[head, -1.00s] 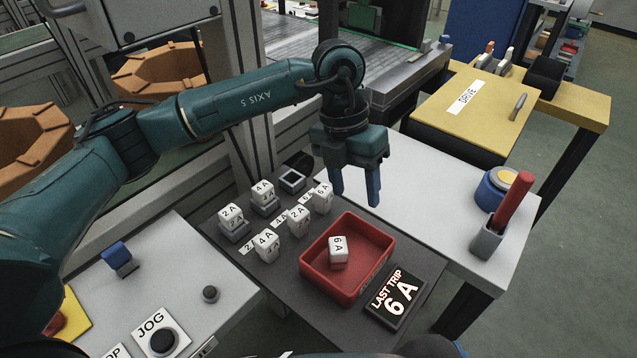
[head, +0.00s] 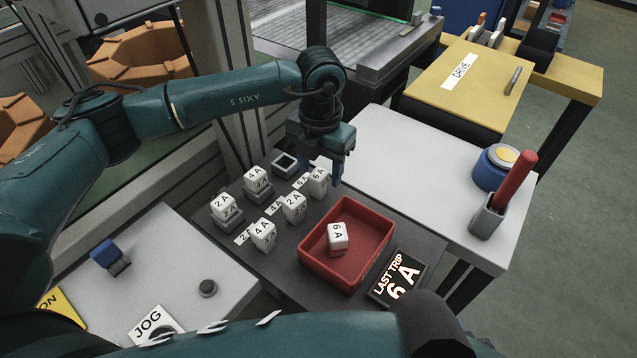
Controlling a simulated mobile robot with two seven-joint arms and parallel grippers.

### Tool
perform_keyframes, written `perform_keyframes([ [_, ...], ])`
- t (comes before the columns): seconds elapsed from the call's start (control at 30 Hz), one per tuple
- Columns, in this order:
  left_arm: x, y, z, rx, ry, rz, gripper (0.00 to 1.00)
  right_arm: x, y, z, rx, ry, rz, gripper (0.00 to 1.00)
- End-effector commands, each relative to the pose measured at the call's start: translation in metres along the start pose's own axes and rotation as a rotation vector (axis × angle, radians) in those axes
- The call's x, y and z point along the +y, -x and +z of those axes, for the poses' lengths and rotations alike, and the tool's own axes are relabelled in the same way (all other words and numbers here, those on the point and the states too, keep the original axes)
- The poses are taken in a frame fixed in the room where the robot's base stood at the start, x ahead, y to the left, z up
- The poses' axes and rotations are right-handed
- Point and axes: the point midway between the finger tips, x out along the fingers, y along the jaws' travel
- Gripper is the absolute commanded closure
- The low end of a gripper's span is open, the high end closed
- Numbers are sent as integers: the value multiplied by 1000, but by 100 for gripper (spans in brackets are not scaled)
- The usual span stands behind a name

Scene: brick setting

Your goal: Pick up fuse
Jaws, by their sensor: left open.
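The display (head: 398,277) reads "LAST TRIP 6 A". Another 6A fuse (head: 338,236) sits in the red tray (head: 366,268). Behind, a 2A fuse (head: 224,206) and a 4A fuse (head: 257,180) sit in dark holders, beside an empty holder (head: 285,163). My left gripper (head: 321,171) is open, its blue fingers at the front-row 6A fuse; whether they straddle it is unclear. My right gripper is out of view.
A white table (head: 420,165) lies to the right, with a red-handled tool (head: 516,181) in a grey holder and a blue round container (head: 490,177). My right arm crosses the bottom.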

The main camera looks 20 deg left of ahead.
Motion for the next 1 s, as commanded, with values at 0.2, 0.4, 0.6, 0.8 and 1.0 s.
perform_keyframes([
  [0.2,3,-33,-1,4,0,0,47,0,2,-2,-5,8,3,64],
  [0.4,3,-46,-1,2,0,0,47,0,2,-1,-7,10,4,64],
  [0.6,3,-45,-1,1,0,0,51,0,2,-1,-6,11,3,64],
  [0.8,3,-45,-1,1,0,0,67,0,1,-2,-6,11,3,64],
  [1.0,3,-45,-1,1,0,0,83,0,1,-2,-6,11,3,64],
])
